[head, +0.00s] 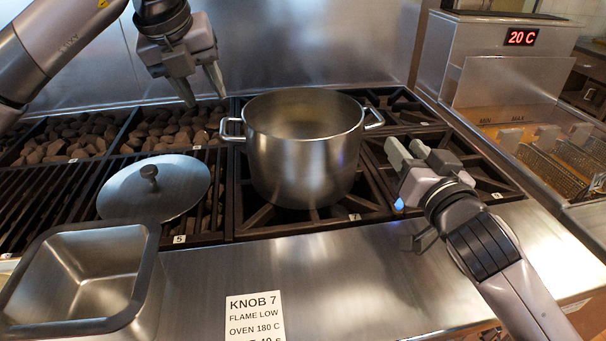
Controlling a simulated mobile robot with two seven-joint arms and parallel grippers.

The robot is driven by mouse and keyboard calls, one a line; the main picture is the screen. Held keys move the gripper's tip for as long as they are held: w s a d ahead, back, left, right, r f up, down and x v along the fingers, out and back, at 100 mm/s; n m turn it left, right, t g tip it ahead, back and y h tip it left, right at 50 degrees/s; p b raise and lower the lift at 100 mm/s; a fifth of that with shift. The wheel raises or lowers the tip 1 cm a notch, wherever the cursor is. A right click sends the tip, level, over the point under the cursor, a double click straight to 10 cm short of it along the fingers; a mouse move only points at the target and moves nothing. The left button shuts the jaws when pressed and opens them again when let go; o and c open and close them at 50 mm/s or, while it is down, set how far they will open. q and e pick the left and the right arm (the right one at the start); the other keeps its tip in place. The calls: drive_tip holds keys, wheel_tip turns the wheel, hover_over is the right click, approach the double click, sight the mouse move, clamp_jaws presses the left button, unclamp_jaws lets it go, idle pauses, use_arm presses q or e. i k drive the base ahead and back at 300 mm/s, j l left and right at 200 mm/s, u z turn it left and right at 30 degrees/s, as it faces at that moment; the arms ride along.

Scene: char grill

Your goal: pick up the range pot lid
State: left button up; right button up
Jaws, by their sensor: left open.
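The pot lid (180,190) is a round, shiny metal disc with a small dark knob (149,174) on top. It lies on the char grill grate, left of the pot. The metal range pot (303,160) stands uncovered on the burner grate, with a handle at each side. My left gripper (204,99) is open and empty, above and behind the lid, in front of the back wall. My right gripper (405,150) is right of the pot, its fingers pointing up and left; I see nothing between them.
A square metal pan (130,240) stands at the front left, close to the lid. A sign (254,316) reading "KNOB 7" is at the front edge. Fryer baskets (545,172) and a "20 C" display (522,37) are at the right. The front steel counter is clear mid-right.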

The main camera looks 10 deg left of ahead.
sight(164, 188)
drive_tip(key=k+l, duration=0.3)
drive_tip(key=k, duration=0.15)
drive_tip(key=k+l, duration=0.3)
drive_tip(key=k, duration=0.15)
